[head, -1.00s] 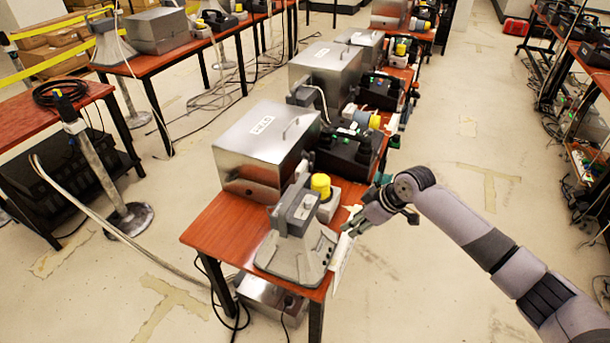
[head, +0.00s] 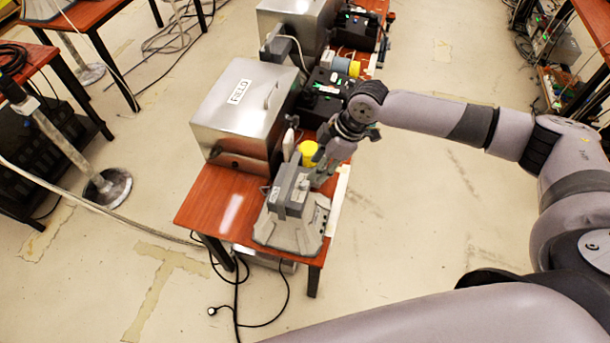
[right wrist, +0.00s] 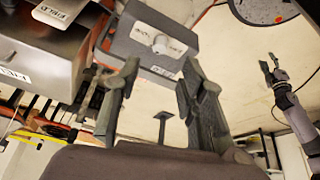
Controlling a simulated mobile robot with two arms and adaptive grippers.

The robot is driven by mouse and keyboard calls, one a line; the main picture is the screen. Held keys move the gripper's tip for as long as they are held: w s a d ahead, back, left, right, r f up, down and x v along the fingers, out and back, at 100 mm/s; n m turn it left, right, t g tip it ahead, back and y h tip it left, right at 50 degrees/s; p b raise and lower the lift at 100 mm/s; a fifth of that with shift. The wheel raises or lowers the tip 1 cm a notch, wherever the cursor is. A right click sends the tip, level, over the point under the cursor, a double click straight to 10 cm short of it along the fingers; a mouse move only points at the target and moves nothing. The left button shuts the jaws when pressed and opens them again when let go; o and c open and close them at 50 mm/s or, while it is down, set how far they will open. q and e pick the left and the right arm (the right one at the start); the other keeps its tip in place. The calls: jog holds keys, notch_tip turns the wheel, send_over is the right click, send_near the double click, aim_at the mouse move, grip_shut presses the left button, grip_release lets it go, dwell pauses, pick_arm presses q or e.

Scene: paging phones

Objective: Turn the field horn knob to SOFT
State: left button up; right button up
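The metal box marked FIELD (head: 245,105) stands on the red-brown table, and its label also shows in the right wrist view (right wrist: 66,10). In front of it is a grey horn unit (head: 285,222) with a dark grey block on top. In the right wrist view a pale round knob (right wrist: 168,45) sits on a white plate on the block's face; the plate's lettering is too small to read. My right gripper (head: 318,176) is over the block's far right side. Its fingers (right wrist: 160,98) are spread and empty, with the knob beyond them. My left gripper (right wrist: 270,66) appears open, far from the knob.
A yellow knob or cap (head: 308,150) stands close behind my right gripper. More black and metal equipment (head: 327,97) fills the table behind. A post on a round base (head: 108,187) stands left. Cables lie on the floor. Open floor (head: 410,210) lies right of the table.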

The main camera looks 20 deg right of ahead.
aim_at(304, 183)
jog(key=p+x, duration=0.1)
jog(key=x, duration=0.4)
jog(key=shift+f, duration=0.15)
jog(key=x, duration=0.2)
jog(key=shift+a+f+p, duration=0.15)
jog(key=shift+f+p, duration=0.1)
jog(key=shift+p, duration=0.15)
jog(key=shift+w+f, duration=0.1)
jog(key=shift+f, duration=0.1)
pick_arm(q)
jog(key=shift+w+a+r, duration=0.2)
jog(key=shift+w+r, duration=0.05)
jog(key=shift+r, duration=0.35)
jog(key=shift+w+a+r, duration=0.2)
jog(key=shift+w+r, duration=0.05)
jog(key=shift+r, duration=0.3)
jog(key=shift+w, duration=0.1)
pick_arm(e)
jog(key=c, duration=0.4)
pick_arm(q)
jog(key=shift+w+t, duration=0.3)
jog(key=shift+w, duration=0.25)
pick_arm(e)
grip_shut()
pick_arm(q)
jog(key=shift+d, duration=0.1)
